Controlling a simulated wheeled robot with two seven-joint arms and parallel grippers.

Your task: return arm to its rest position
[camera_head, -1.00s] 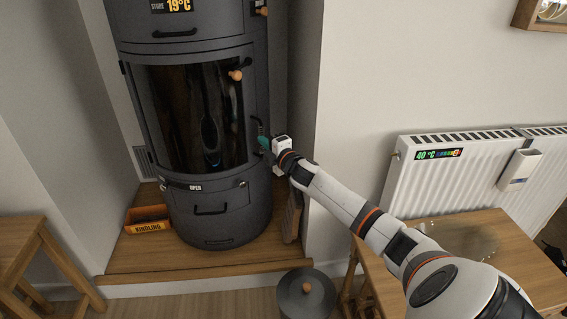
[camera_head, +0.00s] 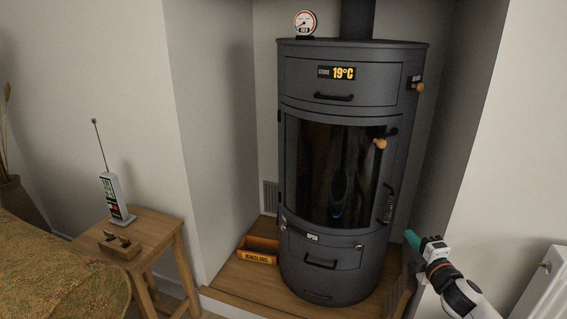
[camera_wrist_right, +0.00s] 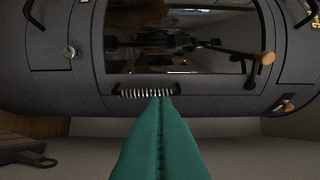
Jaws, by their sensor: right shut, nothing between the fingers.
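My right gripper (camera_head: 411,238) has teal fingers and sits at the lower right of the head view, just right of the dark grey stove (camera_head: 300,110) in the picture. Its arm comes in from the bottom right. In the wrist view its fingers (camera_wrist_right: 160,100) are pressed together and empty. They point toward the stove front and overlap the lower edge of a coiled handle (camera_wrist_right: 146,92); I cannot tell the exact gap. The same coiled handle shows on the stove's right side in the head view (camera_head: 389,205). My left gripper is not in view.
A kindling box (camera_head: 258,256) stands left of the stove on the wooden hearth (camera_head: 240,283). A wooden side table (camera_head: 160,232) holds a device with an antenna (camera_head: 116,198). A white radiator (camera_head: 540,285) is at the lower right. Alcove walls flank the stove.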

